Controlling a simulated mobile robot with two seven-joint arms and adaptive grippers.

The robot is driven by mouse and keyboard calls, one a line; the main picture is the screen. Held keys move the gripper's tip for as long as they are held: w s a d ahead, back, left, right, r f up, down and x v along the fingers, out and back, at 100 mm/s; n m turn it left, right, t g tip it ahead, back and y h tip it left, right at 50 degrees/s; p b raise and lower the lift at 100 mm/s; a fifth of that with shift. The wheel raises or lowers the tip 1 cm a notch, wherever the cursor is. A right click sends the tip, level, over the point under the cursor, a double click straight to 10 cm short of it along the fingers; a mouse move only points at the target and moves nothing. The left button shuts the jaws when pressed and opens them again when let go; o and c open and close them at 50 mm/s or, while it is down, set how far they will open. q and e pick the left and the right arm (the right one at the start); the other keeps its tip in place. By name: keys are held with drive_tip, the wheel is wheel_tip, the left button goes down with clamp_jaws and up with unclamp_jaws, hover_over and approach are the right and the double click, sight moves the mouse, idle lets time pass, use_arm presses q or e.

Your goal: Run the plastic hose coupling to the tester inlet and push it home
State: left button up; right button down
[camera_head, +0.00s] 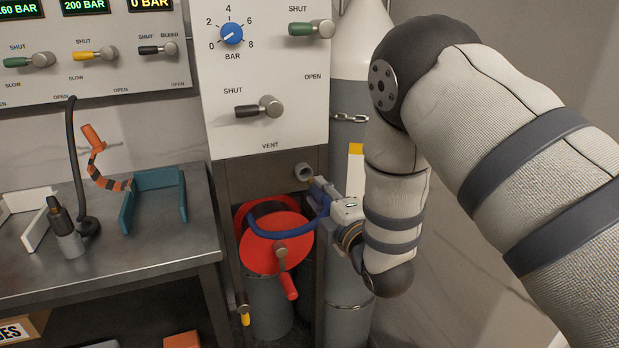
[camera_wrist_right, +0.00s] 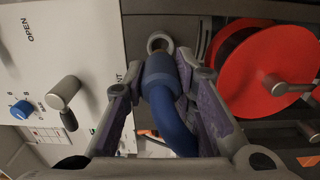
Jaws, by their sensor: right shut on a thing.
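The tester inlet is a short grey round port (camera_head: 303,171) on the lower frame of the grey panel; its open ring also shows in the right wrist view (camera_wrist_right: 159,43). My right gripper (camera_head: 327,197) is shut on the blue plastic hose coupling (camera_wrist_right: 160,70), with one finger on each side. The coupling's end lies close to the inlet and points roughly at it. I cannot tell whether they touch. The blue hose (camera_head: 268,234) bends back from the coupling and loops across the red reel (camera_head: 265,262). My left gripper is not in view.
The panel (camera_head: 262,80) with its knobs and valve handles is above the inlet. A gas cylinder (camera_head: 350,105) with a chain stands behind my right arm.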

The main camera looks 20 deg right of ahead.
drive_tip(key=shift+s+a+r+p, duration=0.1)
drive_tip(key=shift+s+p, duration=0.3)
drive_tip(key=shift+s, duration=1)
drive_tip(key=shift+s+a+p, duration=0.1)
drive_tip(key=shift+s+p, duration=0.3)
drive_tip(key=shift+s, duration=1)
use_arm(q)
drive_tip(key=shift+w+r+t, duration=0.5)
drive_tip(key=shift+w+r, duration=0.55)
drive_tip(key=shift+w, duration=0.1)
use_arm(e)
drive_tip(key=s, duration=0.6)
drive_tip(key=shift+s+a, duration=0.15)
drive_tip(key=shift+s, duration=0.1)
drive_tip(key=w+a+r, duration=0.1)
drive_tip(key=a, duration=0.9)
drive_tip(key=shift+w, duration=0.3)
